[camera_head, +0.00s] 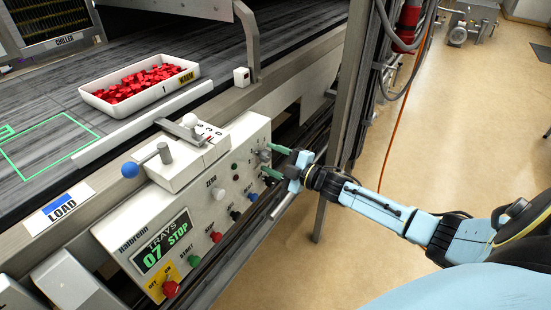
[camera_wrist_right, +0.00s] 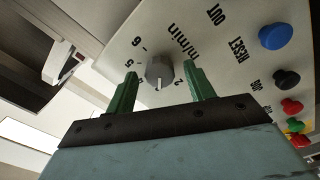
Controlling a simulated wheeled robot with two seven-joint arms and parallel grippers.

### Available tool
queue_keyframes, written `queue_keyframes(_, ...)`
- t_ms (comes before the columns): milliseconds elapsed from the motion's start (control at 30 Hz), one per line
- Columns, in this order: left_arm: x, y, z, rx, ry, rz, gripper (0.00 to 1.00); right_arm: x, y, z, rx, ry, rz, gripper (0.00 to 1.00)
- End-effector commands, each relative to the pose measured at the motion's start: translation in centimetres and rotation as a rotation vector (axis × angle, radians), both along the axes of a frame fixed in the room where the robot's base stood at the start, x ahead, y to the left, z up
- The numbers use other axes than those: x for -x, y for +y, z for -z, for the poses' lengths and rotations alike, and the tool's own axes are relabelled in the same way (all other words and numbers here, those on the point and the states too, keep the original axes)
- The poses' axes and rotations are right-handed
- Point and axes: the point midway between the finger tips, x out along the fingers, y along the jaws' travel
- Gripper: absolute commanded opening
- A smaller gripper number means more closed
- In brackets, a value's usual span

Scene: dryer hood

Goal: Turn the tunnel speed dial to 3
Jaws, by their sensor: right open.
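The tunnel speed dial is a small grey knob (camera_wrist_right: 160,70) on the cream control panel (camera_wrist_right: 235,60), beside the "m/min" lettering. In the right wrist view its white pointer mark faces down toward my gripper's palm. The scale digits 6, 5 and 2 show around it; the digits nearest the mark are hidden or unreadable. The knob also shows in the head view (camera_head: 264,154), at the panel's right end. My right gripper (camera_head: 277,162) is open, its green fingers on either side of the knob, with visible gaps in the wrist view. My left gripper is out of view.
Red, green, black and white buttons line the panel (camera_head: 130,215), near a "TRAYS 07 STOP" display (camera_head: 160,241). A blue-knobbed lever (camera_head: 131,169) sits above. A white tray of red pieces (camera_head: 172,88) rests on the belt. A metal post (camera_head: 350,90) stands behind my right gripper.

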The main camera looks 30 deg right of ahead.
Motion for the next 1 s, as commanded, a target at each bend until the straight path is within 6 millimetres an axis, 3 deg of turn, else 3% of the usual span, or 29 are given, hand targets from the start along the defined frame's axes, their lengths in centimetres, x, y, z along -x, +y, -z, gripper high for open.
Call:
queue_keyframes(167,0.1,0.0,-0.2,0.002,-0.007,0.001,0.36,0.9,-0.4,0.0,0.0,0.002,0.0,0.53)
queue_keyframes(300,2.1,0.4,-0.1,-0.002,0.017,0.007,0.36,2.9,-1.2,0.0,0.003,0.004,0.0,0.53)
queue_keyframes(700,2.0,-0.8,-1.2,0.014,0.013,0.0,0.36,9.9,-4.1,0.0,0.002,0.005,0.001,0.53)
queue_keyframes(1000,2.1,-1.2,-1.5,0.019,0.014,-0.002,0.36,12.3,-5.1,0.0,-0.001,0.001,0.0,0.53)
